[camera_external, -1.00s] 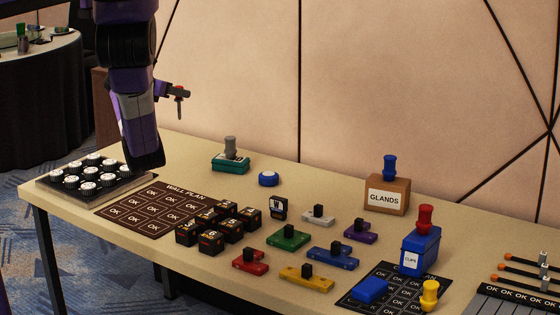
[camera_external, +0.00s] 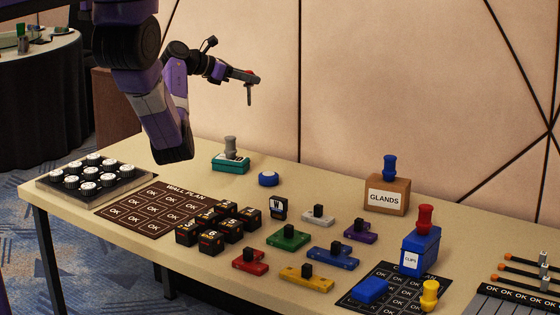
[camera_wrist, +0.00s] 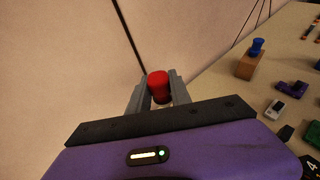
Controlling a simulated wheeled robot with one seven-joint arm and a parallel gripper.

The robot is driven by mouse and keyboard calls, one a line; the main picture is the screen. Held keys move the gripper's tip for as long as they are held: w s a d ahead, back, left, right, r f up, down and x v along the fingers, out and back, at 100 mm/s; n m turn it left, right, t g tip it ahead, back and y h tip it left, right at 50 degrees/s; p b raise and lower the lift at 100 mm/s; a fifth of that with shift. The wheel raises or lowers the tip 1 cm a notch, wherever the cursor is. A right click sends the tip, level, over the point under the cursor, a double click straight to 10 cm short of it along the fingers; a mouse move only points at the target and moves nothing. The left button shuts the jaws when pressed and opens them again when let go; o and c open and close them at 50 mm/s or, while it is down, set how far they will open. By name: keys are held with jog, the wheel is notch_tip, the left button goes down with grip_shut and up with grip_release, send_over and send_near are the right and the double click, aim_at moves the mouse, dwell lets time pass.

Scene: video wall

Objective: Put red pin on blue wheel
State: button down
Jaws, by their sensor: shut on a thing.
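My gripper (camera_external: 250,80) is shut on the red pin and holds it high above the back of the table. In the wrist view the pin's red head (camera_wrist: 158,82) sits between my two grey fingers. In the external view its thin dark shaft (camera_external: 250,97) hangs down below the fingers, and the head is mostly hidden. A small round blue wheel (camera_external: 268,179) lies flat on the table, below the pin and slightly right of it in the external view. The wheel does not show in the wrist view.
A teal box with a grey knob (camera_external: 230,160) stands just left of the wheel. The GLANDS box (camera_external: 387,196), with a blue spool on top, is to the right. Black numbered cubes (camera_external: 210,238) and coloured blocks (camera_external: 290,238) fill the front. The table around the wheel is fairly clear.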

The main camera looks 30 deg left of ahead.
jog(key=d+m+g+h, duration=0.2)
jog(key=d, duration=0.5)
jog(key=f, duration=1.3)
jog(key=f+b, duration=0.1)
jog(key=f, duration=0.5)
jog(key=shift+s+d+f, duration=0.25)
jog(key=shift+s+d, duration=0.05)
jog(key=shift+s, duration=0.05)
jog(key=shift+f, duration=0.15)
jog(key=c, duration=1.2)
grip_release()
jog(key=shift+s+a+r, duration=0.15)
jog(key=shift+a+r, duration=0.1)
jog(key=v, duration=1.1)
jog(key=shift+s+a+r, duration=0.1)
jog(key=shift+a+r, duration=0.05)
